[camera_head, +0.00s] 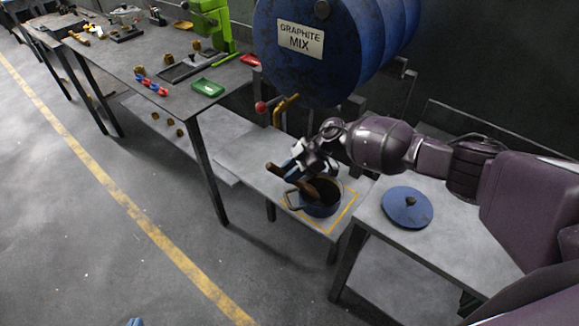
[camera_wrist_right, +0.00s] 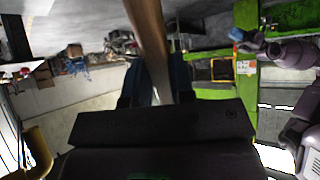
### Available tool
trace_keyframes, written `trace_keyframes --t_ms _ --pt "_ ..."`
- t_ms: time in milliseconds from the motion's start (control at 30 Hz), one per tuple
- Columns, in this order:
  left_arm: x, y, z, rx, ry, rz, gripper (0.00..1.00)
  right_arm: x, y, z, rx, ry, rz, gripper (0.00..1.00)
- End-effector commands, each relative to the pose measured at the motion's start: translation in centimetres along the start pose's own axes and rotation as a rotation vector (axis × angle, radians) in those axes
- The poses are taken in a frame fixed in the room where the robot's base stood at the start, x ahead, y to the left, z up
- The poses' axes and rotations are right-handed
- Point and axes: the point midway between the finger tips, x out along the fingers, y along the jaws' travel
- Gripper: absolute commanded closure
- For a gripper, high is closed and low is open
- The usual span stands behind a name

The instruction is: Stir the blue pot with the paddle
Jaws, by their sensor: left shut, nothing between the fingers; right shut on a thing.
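The blue pot (camera_head: 321,209) stands on a low grey table, inside a yellow outlined square. It is open and dark inside. My right gripper (camera_head: 293,170) is above the pot's rim, shut on the brown wooden paddle (camera_head: 277,172). The paddle is tilted, its lower end inside the pot and its handle pointing up and left. The paddle (camera_wrist_right: 148,35) also shows between the blue fingers in the right wrist view. My left gripper (camera_wrist_right: 240,36) is shut and empty, away from the pot; only a blue tip shows at the head view's bottom edge.
A blue lid (camera_head: 408,207) lies on the table to the right. A blue graphite mix drum (camera_head: 335,50) with a tap (camera_head: 287,105) hangs behind and above the pot. A long bench (camera_head: 175,85) with trays and small parts stands left. The floor in front is clear.

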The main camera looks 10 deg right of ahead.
Motion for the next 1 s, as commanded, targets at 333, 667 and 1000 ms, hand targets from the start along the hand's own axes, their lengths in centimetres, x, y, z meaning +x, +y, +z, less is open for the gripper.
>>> trace_keyframes --t_ms 333,667,1000 --pt "-0.2 0.0 0.6 -0.001 -0.017 -0.001 1.0 -0.2 -0.6 0.2 -0.001 0.001 0.0 1.0" --pt "-0.2 0.0 0.4 -0.002 -0.012 -0.001 1.0 -0.6 -0.5 -0.2 -0.002 0.001 0.001 1.0" --pt "-0.2 0.0 0.3 -0.002 -0.01 -0.001 1.0 -1.8 -0.5 -1.7 -0.003 0.001 0.001 1.0"
